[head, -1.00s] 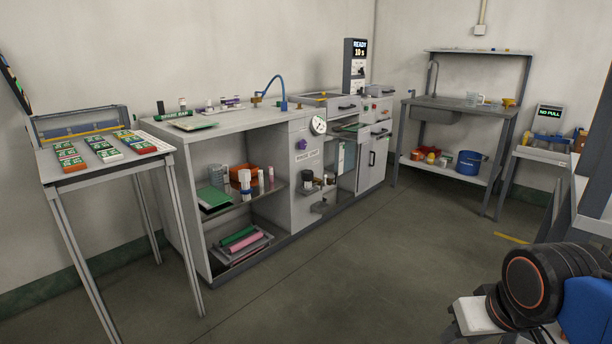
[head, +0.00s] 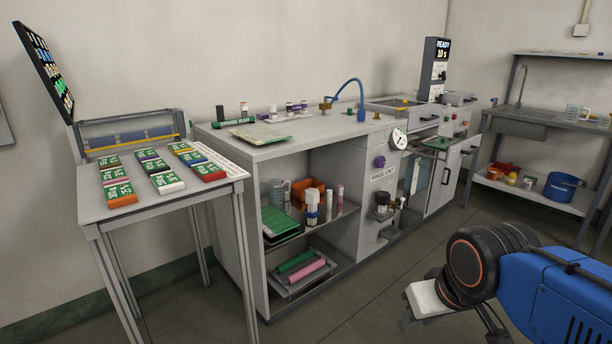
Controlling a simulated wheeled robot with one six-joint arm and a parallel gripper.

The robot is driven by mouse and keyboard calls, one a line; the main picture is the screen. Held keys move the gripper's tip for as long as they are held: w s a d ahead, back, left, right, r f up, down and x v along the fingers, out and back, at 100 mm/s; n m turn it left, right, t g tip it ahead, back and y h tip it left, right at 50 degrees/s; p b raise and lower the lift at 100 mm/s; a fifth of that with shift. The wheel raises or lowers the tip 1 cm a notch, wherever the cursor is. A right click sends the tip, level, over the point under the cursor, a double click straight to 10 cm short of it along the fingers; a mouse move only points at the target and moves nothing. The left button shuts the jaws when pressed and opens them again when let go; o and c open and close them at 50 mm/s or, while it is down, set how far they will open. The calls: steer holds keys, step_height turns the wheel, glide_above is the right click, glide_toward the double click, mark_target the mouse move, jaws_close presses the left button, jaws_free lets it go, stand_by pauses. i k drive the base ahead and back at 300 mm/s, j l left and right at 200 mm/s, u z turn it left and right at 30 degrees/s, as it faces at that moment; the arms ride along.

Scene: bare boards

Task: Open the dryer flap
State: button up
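I cannot tell for certain which part is the dryer flap. A display post (head: 435,68) reading "READY 10 s" stands at the back right end of the grey bench, beside an open-topped metal unit (head: 400,106). A clear-fronted housing (head: 130,132) with a yellow strip stands at the back of the left table; its front panel looks down.
The left table (head: 92,208) holds several labelled packs (head: 168,184) and a tilted screen (head: 45,72). A sink stand (head: 540,118) is at right. The floor between is clear.

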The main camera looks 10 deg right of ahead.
mark_target(454, 98)
steer(key=i+l+z, duration=0.15)
steer(key=i+z, duration=0.25)
steer(key=i, duration=0.15)
steer(key=i+z, duration=0.45)
steer(key=i+j+z, duration=0.4)
steer(key=i, duration=0.2)
steer(key=i+l+z, duration=0.3)
steer(key=i, duration=0.55)
steer(key=i+j+z, duration=0.1)
steer(key=i+z, duration=0.25)
steer(key=i, duration=0.5)
